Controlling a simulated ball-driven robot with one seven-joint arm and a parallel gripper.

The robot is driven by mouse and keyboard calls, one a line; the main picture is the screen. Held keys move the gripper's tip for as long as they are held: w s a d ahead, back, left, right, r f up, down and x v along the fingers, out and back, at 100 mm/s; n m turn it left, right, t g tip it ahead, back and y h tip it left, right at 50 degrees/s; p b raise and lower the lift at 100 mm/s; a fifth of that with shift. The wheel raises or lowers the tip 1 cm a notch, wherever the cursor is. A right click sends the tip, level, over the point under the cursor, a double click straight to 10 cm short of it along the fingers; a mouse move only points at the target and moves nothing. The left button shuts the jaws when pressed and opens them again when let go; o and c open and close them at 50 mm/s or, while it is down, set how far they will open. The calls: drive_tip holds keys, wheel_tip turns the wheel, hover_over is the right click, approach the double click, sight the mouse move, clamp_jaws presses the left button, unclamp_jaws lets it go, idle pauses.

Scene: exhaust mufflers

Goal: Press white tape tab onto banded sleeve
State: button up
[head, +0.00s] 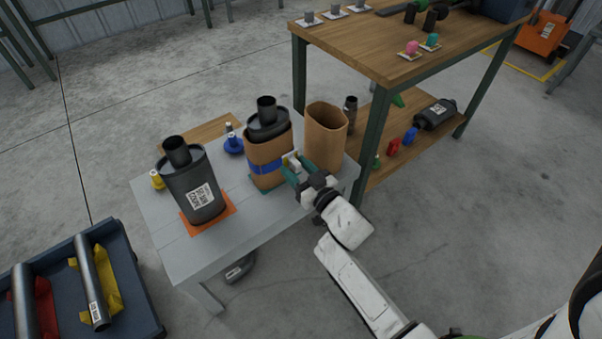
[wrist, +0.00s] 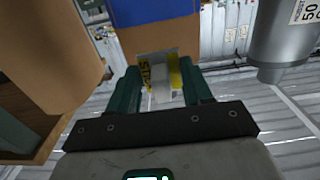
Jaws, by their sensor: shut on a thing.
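The banded sleeve (head: 257,180) is a brown cardboard sleeve with a blue band (head: 266,168) around it, standing upright around a dark muffler (head: 268,122) on the grey table. In the wrist view the sleeve (wrist: 150,40) and blue band (wrist: 153,12) are just beyond my fingertips. My gripper (head: 292,168) is at the sleeve's right side, near band height. Its green fingers (wrist: 161,88) are shut on the white tape tab (wrist: 161,70), which shows yellow and dark print beside it. The tab (head: 294,160) faces the sleeve; I cannot tell whether they touch.
An empty brown sleeve (head: 325,138) stands close behind my gripper. A labelled dark muffler (head: 190,182) stands on an orange mat (head: 224,209) at left. Yellow (head: 157,179) and blue (head: 233,145) small items sit at the grey table's (head: 160,235) far side. A wooden bench (head: 385,60) stands behind.

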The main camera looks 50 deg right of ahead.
sight(278, 149)
drive_tip(key=shift+x, duration=2.45)
drive_tip(key=shift+x, duration=2.05)
drive_tip(key=shift+s+a, duration=0.1)
drive_tip(key=shift+s, duration=0.3)
drive_tip(key=shift+w, duration=0.5)
idle(0.7)
drive_tip(key=shift+p+v, duration=0.6)
drive_tip(key=shift+v, duration=2.85)
